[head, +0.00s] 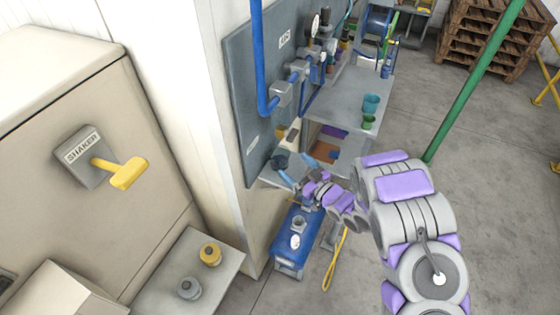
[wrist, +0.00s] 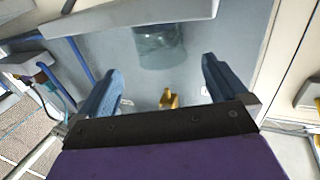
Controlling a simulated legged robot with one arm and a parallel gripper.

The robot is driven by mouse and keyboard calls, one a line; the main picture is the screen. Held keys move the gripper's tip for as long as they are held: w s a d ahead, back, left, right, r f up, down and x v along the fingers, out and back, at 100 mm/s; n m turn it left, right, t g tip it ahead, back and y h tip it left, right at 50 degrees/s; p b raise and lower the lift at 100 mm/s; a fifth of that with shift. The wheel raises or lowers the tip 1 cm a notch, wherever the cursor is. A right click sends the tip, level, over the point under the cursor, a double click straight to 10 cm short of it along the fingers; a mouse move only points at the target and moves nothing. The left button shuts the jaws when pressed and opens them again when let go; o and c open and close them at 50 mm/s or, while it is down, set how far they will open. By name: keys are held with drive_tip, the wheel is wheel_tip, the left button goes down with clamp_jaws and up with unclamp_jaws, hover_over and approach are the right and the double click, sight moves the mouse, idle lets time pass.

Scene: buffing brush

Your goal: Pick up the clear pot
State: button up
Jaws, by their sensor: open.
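A see-through, dark-tinted pot (wrist: 158,45), which looks like the clear pot, stands beyond my fingertips in the wrist view, roughly centred between them. In the head view the pot (head: 280,162) sits on a small grey ledge below the wall panel. My gripper (head: 298,170) is just right of it in the head view, with its blue fingers pointing toward it. In the wrist view my gripper (wrist: 163,70) is open, with nothing held between the fingers. The pot appears apart from both fingers.
The grey panel (head: 262,110) with blue pipes rises behind the ledge. Teal (head: 371,104) and green (head: 368,121) cups stand on a bench to the right. A blue box (head: 297,240) lies below my gripper. A green pole (head: 475,80) stands right. A small yellow part (wrist: 168,98) shows between the fingers.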

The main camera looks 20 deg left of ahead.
sight(287, 160)
drive_tip(key=shift+b+x, duration=0.4)
drive_tip(key=shift+x, duration=2.55)
drive_tip(key=shift+s, duration=0.1)
drive_tip(key=shift+c, duration=0.3)
drive_tip(key=c, duration=1)
drive_tip(key=shift+r, duration=0.15)
